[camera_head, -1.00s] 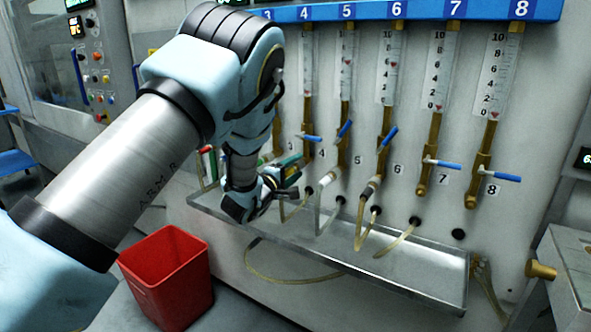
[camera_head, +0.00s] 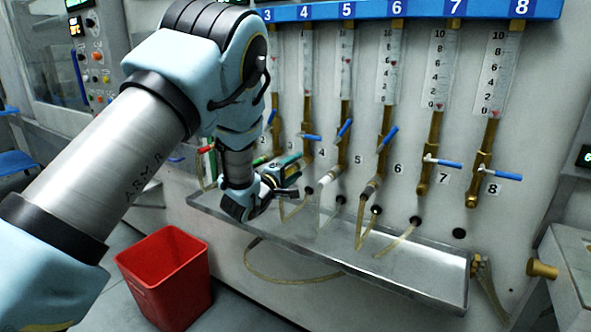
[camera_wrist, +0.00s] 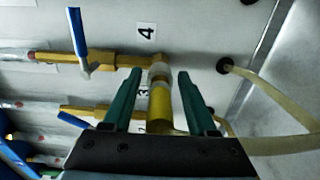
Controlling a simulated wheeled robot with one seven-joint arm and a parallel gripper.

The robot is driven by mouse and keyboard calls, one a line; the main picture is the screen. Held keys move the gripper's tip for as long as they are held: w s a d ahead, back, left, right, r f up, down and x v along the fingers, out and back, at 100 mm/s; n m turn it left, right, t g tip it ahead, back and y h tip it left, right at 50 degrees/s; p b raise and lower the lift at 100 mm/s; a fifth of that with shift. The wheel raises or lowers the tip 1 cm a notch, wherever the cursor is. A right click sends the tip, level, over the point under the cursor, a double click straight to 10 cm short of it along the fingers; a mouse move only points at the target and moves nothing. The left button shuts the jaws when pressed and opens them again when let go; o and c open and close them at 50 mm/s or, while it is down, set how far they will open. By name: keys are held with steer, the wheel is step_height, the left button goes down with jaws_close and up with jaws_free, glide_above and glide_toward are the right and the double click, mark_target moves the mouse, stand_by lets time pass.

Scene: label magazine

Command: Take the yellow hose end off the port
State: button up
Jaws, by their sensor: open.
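The yellow hose end (camera_wrist: 160,108) points down from a brass port (camera_wrist: 158,64) with a pale ring between them, near the label 4 in the wrist view. My gripper (camera_wrist: 159,74) is open, with one green finger on each side of the hose end. A gap shows between each finger and the hose end. In the head view my gripper (camera_head: 291,178) is at the lower end of the tube 4 column, and I cannot make out the yellow hose end there. The lower part of the hose is hidden by my gripper in the wrist view.
A metal drip tray (camera_head: 405,268) runs below the ports. Other hoses hang at the neighbouring ports, and blue valve handles (camera_head: 500,175) stick out above. A pale hose (camera_wrist: 262,95) leaves a dark wall hole beside my right finger. A red bin (camera_head: 168,278) stands on the floor.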

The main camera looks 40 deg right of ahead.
steer(key=shift+c, duration=0.2)
jaws_close()
stand_by(1.1)
steer(key=shift+a, duration=0.1)
steer(key=shift+v, duration=2.3)
steer(key=shift+s+a+b, duration=0.15)
steer(key=shift+a+b, duration=0.2)
steer(key=shift+a, duration=0.25)
steer(key=shift+r, duration=0.1)
